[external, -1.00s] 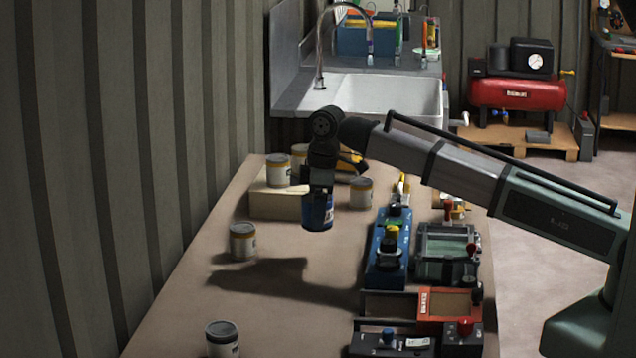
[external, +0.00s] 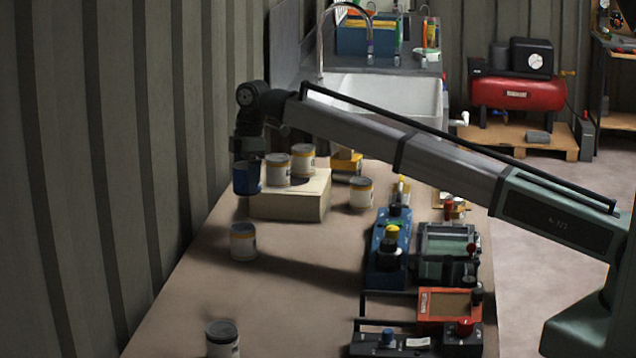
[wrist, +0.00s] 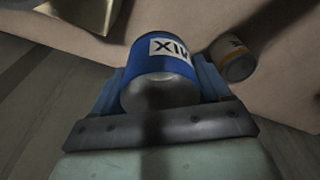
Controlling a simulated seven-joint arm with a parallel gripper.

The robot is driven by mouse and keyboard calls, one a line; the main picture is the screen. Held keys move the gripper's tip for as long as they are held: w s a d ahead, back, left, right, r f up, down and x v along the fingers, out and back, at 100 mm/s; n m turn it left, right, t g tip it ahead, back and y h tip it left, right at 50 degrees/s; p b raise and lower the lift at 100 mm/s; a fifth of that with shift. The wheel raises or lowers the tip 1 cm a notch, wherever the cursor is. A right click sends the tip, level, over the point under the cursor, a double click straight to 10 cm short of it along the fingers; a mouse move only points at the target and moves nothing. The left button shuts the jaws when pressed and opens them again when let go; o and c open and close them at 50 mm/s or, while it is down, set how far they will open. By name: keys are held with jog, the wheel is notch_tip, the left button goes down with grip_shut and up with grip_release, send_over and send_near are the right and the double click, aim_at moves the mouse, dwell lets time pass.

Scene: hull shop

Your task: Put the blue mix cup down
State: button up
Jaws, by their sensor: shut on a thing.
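The blue mix cup (external: 246,178) is held by my gripper (external: 247,160) at the left side of the table, just left of the wooden block (external: 300,204) in the external view. In the wrist view the cup (wrist: 160,72) shows its white label with "MIX" lettering, between the blue fingers of my gripper (wrist: 160,90). The gripper is shut on it. The cup appears to be off the table, near the height of the block's top; its exact clearance is hard to tell.
White cans with yellow bands (external: 277,170) (external: 303,158) stand on the block. Other cans stand on the table, one in front (external: 243,242), one to the right (external: 361,193) and one nearest (external: 222,338). Tool units (external: 447,250) fill the right side. The table's middle is clear.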

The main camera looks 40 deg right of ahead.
jog(key=shift+f, duration=5)
jog(key=shift+f, duration=0.15)
jog(key=o, duration=1)
jog(key=shift+o, duration=0.2)
jog(key=r, duration=0.4)
jog(key=d+r, duration=0.1)
jog(key=r, duration=0.7)
jog(key=shift+s+d+r, duration=0.1)
jog(key=shift+s+d, duration=0.05)
jog(key=shift+d, duration=0.1)
